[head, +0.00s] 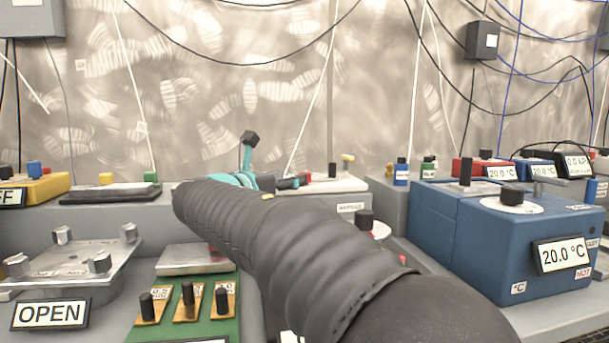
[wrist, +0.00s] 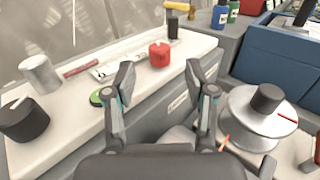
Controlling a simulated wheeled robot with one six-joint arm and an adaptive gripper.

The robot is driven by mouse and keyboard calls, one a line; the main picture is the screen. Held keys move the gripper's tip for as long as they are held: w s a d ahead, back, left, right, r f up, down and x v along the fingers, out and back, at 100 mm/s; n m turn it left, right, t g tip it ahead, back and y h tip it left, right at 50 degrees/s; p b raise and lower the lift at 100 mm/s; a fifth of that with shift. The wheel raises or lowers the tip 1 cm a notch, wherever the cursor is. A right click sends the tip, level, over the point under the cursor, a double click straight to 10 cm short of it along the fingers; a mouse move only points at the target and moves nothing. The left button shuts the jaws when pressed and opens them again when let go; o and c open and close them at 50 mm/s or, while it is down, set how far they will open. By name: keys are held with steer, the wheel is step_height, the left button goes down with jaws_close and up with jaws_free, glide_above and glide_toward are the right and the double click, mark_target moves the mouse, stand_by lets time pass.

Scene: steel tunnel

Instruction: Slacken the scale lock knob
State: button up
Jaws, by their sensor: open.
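A pale device with a long flat top carries a ruled white plate (wrist: 128,57), and a red knob (wrist: 160,54) stands near the plate's right end. The red knob may be the scale lock knob; no label on it can be read. My gripper (wrist: 160,84) is open and empty, its two fingers spread on the near side of the red knob in the wrist view. The fingers do not visibly touch it. In the head view my arm hides most of the device, and only its right end (head: 345,184) shows clearly.
On the same top are a black knob (wrist: 22,118), a silver cylinder (wrist: 40,74), a green disc (wrist: 97,98) and a yellow-handled upright lever (wrist: 176,14). A silver dial with a black knob (wrist: 267,98) stands close right. A blue bath (head: 480,235) stands farther right.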

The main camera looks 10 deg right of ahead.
steer(key=x, duration=0.7)
steer(key=shift+a, duration=0.1)
jaws_close()
